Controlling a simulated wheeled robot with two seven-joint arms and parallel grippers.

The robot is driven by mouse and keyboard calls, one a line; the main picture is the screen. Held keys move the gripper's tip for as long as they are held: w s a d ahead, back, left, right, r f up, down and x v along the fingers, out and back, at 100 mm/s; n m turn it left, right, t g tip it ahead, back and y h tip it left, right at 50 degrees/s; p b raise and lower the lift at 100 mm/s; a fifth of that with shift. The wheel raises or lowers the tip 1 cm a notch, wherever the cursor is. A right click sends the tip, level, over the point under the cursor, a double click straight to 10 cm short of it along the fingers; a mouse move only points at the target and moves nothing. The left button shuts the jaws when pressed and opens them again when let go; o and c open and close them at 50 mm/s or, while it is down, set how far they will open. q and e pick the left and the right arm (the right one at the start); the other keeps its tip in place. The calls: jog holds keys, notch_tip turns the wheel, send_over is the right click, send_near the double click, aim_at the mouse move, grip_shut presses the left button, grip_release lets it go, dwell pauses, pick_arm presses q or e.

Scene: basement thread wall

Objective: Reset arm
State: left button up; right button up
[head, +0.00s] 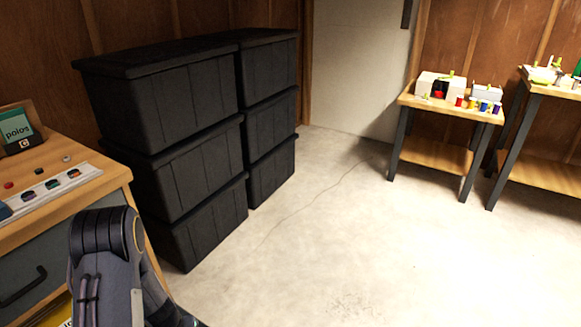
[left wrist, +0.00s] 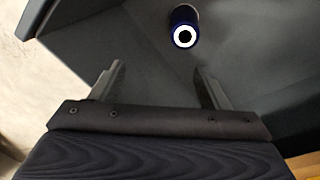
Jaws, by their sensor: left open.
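My left gripper (left wrist: 159,70) shows in the left wrist view with its two fingers spread apart and nothing between them. Beyond the fingertips is a dark blue spool-like cylinder (left wrist: 183,27) with a white ring on its end and a dark centre. It is apart from the fingers, among dark grey surfaces (left wrist: 240,50) that look like the inside of a drawer or bin. In the head view only part of my left arm shows at the lower left, and its gripper is hidden. My right gripper is in neither view.
A wooden-topped cabinet (head: 100,192) with a drawer handle and small coloured items stands at the left. Stacked black bins (head: 165,95) stand behind it. Two wooden tables (head: 430,155) (head: 545,170) with colourful items stand at the right. The concrete floor (head: 330,240) between is clear.

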pick_arm(q)
jog(key=s+d+r+t+h, duration=0.15)
jog(key=d+r, duration=0.25)
jog(key=r, duration=0.8)
jog(key=s+d+r+t+h, duration=0.1)
jog(key=d+r+t+h, duration=0.15)
jog(key=r, duration=0.95)
jog(key=s+d+r+m+t+y, duration=0.1)
jog(key=s+d+r, duration=0.1)
jog(key=s+r, duration=0.45)
jog(key=s+d+r+m, duration=0.1)
jog(key=s+d+r, duration=0.2)
jog(key=s, duration=0.6)
notch_tip(320, 180, up, 34)
jog(key=p, duration=3.3)
jog(key=shift+s+a+f, duration=0.15)
jog(key=shift+a+f, duration=0.1)
